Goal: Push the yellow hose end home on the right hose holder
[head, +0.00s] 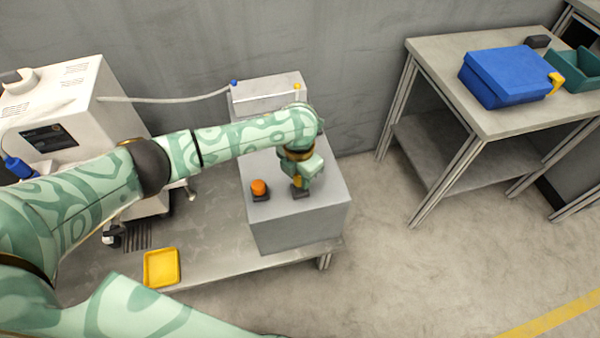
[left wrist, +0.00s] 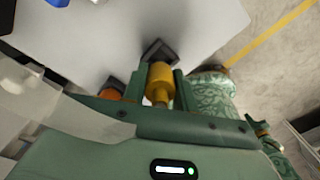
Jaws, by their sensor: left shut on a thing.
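The yellow hose end (left wrist: 160,78) is between the fingers of my left gripper (left wrist: 158,92), which is shut on it. A little of the yellow hose end (head: 298,181) also shows under the gripper (head: 299,183) in the head view. The right hose holder (left wrist: 158,52) is a small dark block on the grey box, just at the hose end's tip. The holder (head: 300,193) is partly covered by the fingers in the head view. I cannot tell how far the hose end sits on it. My right gripper is out of view.
An orange cap (head: 259,186) stands on a dark base left of the gripper, on the same grey box (head: 300,228). A yellow tray (head: 161,268) lies on the low bench. A white machine (head: 62,95) stands left. A blue case (head: 505,77) is on the right table.

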